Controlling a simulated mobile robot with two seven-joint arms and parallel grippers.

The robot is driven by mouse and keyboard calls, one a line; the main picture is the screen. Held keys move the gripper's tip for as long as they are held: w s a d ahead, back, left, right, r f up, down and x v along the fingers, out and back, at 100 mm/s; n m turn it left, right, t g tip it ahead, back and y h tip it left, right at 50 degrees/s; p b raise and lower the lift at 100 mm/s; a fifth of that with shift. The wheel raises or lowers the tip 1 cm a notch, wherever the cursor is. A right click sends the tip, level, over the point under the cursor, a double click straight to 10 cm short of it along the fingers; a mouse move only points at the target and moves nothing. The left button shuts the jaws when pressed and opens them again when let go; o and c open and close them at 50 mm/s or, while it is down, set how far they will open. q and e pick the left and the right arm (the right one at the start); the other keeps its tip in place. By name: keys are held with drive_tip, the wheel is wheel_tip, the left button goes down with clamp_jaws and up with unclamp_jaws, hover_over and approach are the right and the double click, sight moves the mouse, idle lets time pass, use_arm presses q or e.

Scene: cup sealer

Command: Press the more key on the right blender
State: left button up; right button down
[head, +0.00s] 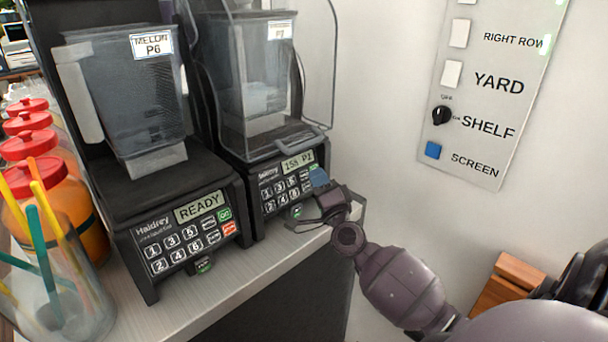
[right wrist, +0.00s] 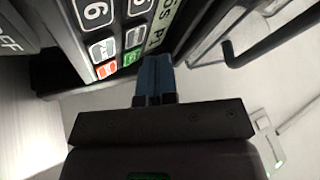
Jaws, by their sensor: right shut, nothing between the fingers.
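The right blender (head: 251,175) stands on the counter beside the left one, its clear cover around its jar. Its display (head: 298,162) is lit and seems to read "15S P1". Its number keys (head: 280,190) show, but my right gripper hides the right part of the panel. My right gripper (head: 319,178) is shut and empty, its blue fingertips at the panel's right side. In the right wrist view the fingertips (right wrist: 155,66) are just beside the green key (right wrist: 131,57), with a red key (right wrist: 107,70) to the left. I cannot tell contact, nor read a "more" label. My left gripper is out of view.
The left blender (head: 170,225) shows "READY". Red-lidded jars (head: 30,145) and a glass of colored straws (head: 65,290) stand at the left. A wall switch panel (head: 485,110) is at the right. The counter's front edge (head: 215,285) lies below the blenders.

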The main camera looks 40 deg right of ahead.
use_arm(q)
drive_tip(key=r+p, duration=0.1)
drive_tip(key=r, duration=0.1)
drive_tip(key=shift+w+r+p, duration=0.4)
use_arm(e)
drive_tip(key=s, duration=0.1)
drive_tip(key=s+r, duration=0.1)
drive_tip(key=s, duration=0.2)
drive_tip(key=shift+s+d+r, duration=0.2)
drive_tip(key=shift+r, duration=0.05)
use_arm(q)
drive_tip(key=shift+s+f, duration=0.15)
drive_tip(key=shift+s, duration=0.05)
